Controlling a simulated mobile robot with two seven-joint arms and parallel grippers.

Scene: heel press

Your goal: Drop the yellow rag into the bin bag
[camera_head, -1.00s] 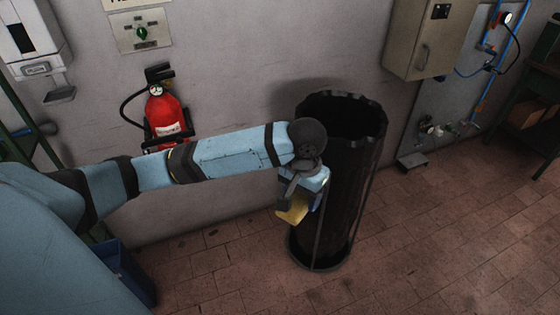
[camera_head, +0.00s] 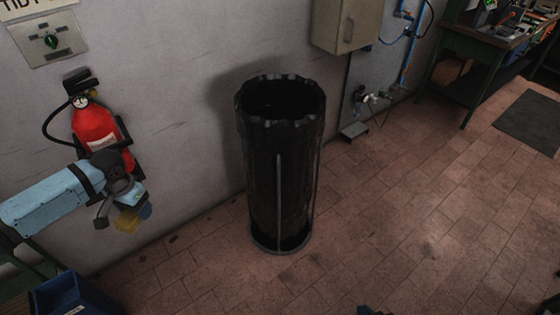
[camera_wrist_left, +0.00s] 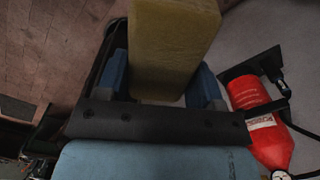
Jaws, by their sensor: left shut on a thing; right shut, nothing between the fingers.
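The yellow rag (camera_head: 127,221) is in my left gripper (camera_head: 122,208), at the left of the head view in front of the wall. In the left wrist view the rag (camera_wrist_left: 175,45) looks like a thick yellow block between the two blue fingers, which are shut on it. The bin bag (camera_head: 265,165) is a tall black open-topped bag in a thin metal stand. It stands on the floor well to the right of my left gripper, apart from it. The bag's inside is dark. I cannot make out my right gripper in these views.
A red fire extinguisher (camera_head: 97,132) hangs on the wall just behind my left gripper. A blue bin (camera_head: 72,295) is at the lower left. A wall cabinet (camera_head: 347,24) and a green workbench (camera_head: 490,50) are farther right. The floor right of the bag is clear.

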